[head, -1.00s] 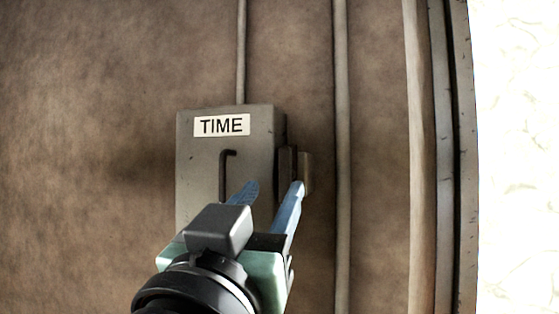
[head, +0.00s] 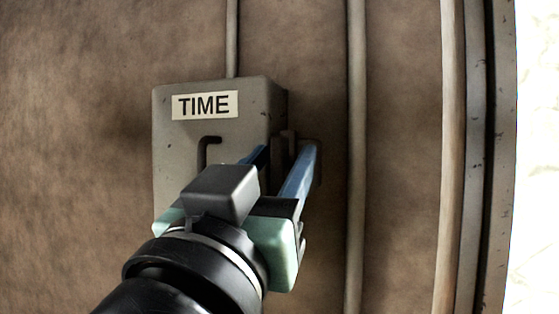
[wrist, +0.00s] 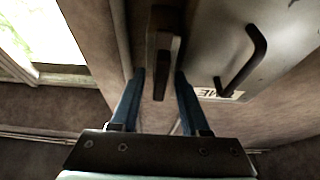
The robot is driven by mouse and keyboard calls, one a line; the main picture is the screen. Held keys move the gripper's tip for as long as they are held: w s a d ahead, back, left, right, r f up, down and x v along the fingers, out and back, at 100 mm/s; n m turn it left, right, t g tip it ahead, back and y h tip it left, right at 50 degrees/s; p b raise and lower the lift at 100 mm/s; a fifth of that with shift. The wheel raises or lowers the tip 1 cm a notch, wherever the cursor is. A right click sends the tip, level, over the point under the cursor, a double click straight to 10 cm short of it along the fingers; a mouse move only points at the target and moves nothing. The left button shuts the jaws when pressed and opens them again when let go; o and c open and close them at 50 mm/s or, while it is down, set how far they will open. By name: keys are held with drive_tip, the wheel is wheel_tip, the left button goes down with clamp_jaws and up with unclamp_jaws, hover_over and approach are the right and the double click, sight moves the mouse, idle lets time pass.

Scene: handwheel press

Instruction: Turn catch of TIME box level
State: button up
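The grey TIME box (head: 180,140) is on the brown wall in the head view, with its label (head: 204,105) and a dark bent handle (head: 203,150) on its front. The catch (wrist: 164,28) is a narrow bar on the box's side, right of the front in the head view, where my finger partly hides it. My gripper (head: 284,150) is at that side. In the wrist view my gripper (wrist: 160,76) is open, its two blue fingers apart with the catch's end between their tips. Gaps show beside it. I cannot tell its exact tilt.
A pipe (head: 356,200) runs down the wall right of the box, and a thinner conduit (head: 233,40) rises from its top. A door-like frame (head: 455,150) and a bright opening stand further right. The wall left of the box is clear.

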drive_tip(key=shift+w, duration=0.1)
clamp_jaws()
drive_tip(key=shift+f+m+b, duration=0.1)
drive_tip(key=shift+m+b, duration=0.35)
drive_tip(key=shift+m, duration=0.05)
drive_tip(key=m+g+h+b, duration=0.1)
drive_tip(key=m+h+b, duration=0.1)
drive_tip(key=m+b, duration=0.1)
drive_tip(key=shift+f+m, duration=0.1)
drive_tip(key=shift+m, duration=0.4)
drive_tip(key=m+g+h+b, duration=0.1)
drive_tip(key=m, duration=0.1)
drive_tip(key=m+h+b, duration=0.1)
drive_tip(key=m, duration=0.2)
drive_tip(key=shift+d+g+b, duration=0.15)
drive_tip(key=shift+g+b, duration=0.25)
drive_tip(key=m+g+b, duration=0.1)
drive_tip(key=m, duration=0.2)
drive_tip(key=m+g+h, duration=0.1)
drive_tip(key=m, duration=0.2)
drive_tip(key=shift+d+m+g+b, duration=0.15)
drive_tip(key=shift+m+g+b, duration=0.25)
drive_tip(key=m+g, duration=0.1)
drive_tip(key=m, duration=0.1)
drive_tip(key=m+g, duration=0.1)
drive_tip(key=m, duration=0.2)
drive_tip(key=shift+f+m, duration=0.1)
drive_tip(key=shift+m, duration=0.2)
